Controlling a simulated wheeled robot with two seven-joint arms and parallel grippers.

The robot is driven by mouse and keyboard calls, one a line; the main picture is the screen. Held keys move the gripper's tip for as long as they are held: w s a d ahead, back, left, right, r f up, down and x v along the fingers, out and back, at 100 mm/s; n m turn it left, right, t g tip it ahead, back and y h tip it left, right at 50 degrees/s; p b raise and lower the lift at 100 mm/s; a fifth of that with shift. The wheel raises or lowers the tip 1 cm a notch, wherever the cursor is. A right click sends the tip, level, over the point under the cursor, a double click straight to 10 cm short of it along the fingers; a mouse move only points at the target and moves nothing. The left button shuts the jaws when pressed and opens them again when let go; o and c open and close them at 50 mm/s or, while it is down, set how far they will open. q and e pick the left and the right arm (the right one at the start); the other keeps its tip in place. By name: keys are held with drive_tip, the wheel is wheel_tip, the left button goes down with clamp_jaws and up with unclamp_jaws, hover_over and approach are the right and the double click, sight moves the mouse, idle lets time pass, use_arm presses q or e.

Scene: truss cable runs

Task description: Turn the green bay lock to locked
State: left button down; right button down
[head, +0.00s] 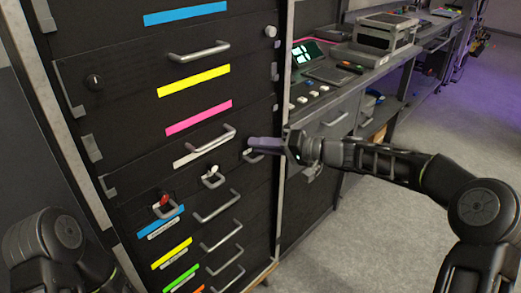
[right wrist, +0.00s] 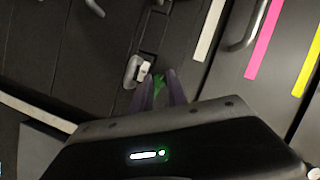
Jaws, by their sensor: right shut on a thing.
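The green bay lock (right wrist: 158,84) shows in the right wrist view as a small green piece between my right gripper's fingers. In the head view it is hidden behind the fingers, and only a pale plate edge shows below them. My right gripper (head: 256,146) reaches the cabinet front from the right and is shut on the green lock; in the right wrist view its purple fingers (right wrist: 160,88) stand on either side of it. How far the lock is turned cannot be told. My left gripper is out of view; only part of my left arm shows at lower left.
Beside it on the cabinet are a white lock (head: 212,176) and a red lock (head: 162,203). The dark drawer cabinet (head: 120,60) carries several bar handles and coloured strips. A workbench with devices (head: 345,75) stands right of it. The grey floor (head: 370,240) at right is clear.

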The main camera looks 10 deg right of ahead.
drive_tip(key=shift+f+m+t+y+b, duration=0.15)
drive_tip(key=shift+m+t+y+b, duration=0.65)
drive_tip(key=shift+m, duration=1.7)
drive_tip(key=shift+f+m+t+y+b, duration=0.2)
drive_tip(key=shift+m+t+y+b, duration=0.6)
drive_tip(key=shift+m, duration=1.7)
drive_tip(key=shift+f+m+t+y+b, duration=0.3)
drive_tip(key=shift+m+b, duration=0.95)
drive_tip(key=shift+m, duration=1.25)
drive_tip(key=shift+r, duration=0.15)
drive_tip(key=c, duration=1.3)
unclamp_jaws()
drive_tip(key=v, duration=0.7)
drive_tip(key=shift+s+d+p, duration=0.25)
drive_tip(key=shift+d+p, duration=0.1)
